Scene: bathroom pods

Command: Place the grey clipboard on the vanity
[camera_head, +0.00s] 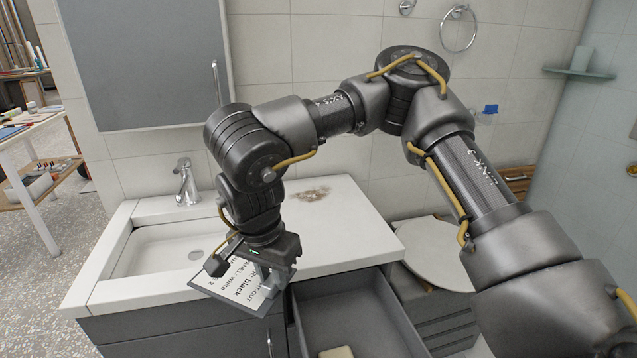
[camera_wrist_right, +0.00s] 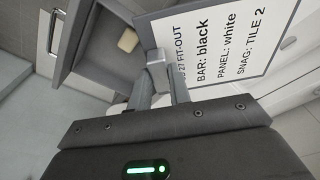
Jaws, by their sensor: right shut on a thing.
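The grey clipboard (camera_head: 236,290) carries a white sheet with printed text. It hangs tilted over the front edge of the vanity (camera_head: 345,232), in front of the basin's right side. My right gripper (camera_head: 262,268) is shut on the clipboard's edge. In the right wrist view the clipboard (camera_wrist_right: 225,45) shows its text, with the right gripper's fingers (camera_wrist_right: 158,75) at its near edge. I cannot tell whether the clipboard touches the vanity top. My left gripper is not in view.
An open drawer (camera_head: 375,300) with a pale block (camera_head: 336,352) inside sticks out below the counter. The tap (camera_head: 186,182) and basin (camera_head: 165,248) are at left. A toilet (camera_head: 440,250) stands at right.

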